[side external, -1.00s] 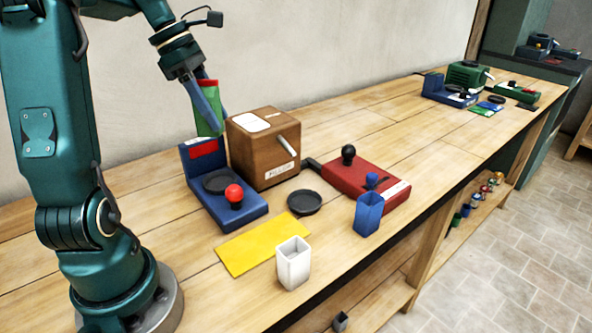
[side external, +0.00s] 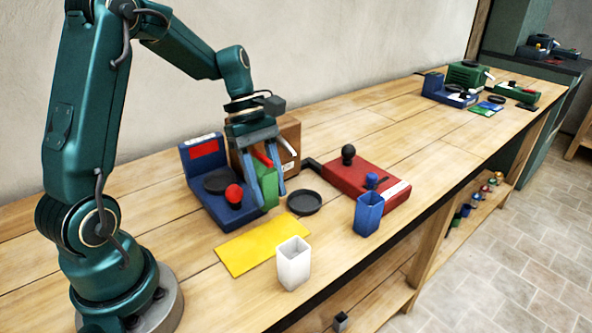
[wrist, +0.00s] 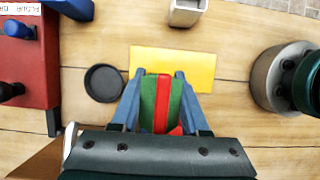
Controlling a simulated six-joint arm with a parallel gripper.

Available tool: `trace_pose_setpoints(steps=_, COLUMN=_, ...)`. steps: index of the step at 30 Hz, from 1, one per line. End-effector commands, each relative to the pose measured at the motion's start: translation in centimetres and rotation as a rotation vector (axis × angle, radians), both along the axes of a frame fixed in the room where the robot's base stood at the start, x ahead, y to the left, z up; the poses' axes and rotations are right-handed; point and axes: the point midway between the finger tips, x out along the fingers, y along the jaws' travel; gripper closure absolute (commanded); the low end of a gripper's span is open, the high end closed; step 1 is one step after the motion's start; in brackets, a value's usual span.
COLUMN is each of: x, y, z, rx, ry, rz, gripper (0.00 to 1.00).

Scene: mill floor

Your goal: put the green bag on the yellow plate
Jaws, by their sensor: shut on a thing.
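The green bag (side external: 267,186) has a red stripe along its top. My gripper (side external: 265,185) is shut on it and holds it between its two blue fingers, in front of the brown box. In the wrist view the bag (wrist: 162,103) sits between the fingertips, its end overlapping the edge of the yellow plate (wrist: 190,63). The yellow plate (side external: 262,243) is a flat, bare rectangle on the bench, nearer the camera than the bag. In the side view the bag appears above the bench beside the blue scale; its exact height is hard to tell.
A blue scale (side external: 222,210) with a red knob stands left of the bag. A black dish (side external: 304,202) and white cup (side external: 294,263) flank the plate. A blue cup (side external: 368,214) and red device (side external: 345,178) stand right. The brown box (side external: 287,128) is partly hidden behind my gripper.

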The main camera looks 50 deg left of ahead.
Motion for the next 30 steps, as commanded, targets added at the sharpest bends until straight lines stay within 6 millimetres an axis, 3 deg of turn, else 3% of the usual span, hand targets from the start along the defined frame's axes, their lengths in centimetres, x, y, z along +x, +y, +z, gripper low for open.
trace_pose_setpoints(steps=6, x=1.4, y=-2.5, z=-1.7, rx=0.000, ry=0.002, rz=-0.003, gripper=1.00)
trace_pose_setpoints(steps=18, x=1.5, y=-2.8, z=-5.8, rx=-0.001, ry=0.004, rz=0.002, gripper=1.00)
trace_pose_setpoints(steps=29, x=1.5, y=-2.7, z=-6.1, rx=0.000, ry=0.001, rz=0.002, gripper=1.00)
trace_pose_setpoints(steps=30, x=1.5, y=-2.7, z=-6.2, rx=0.000, ry=0.000, rz=0.001, gripper=0.52)
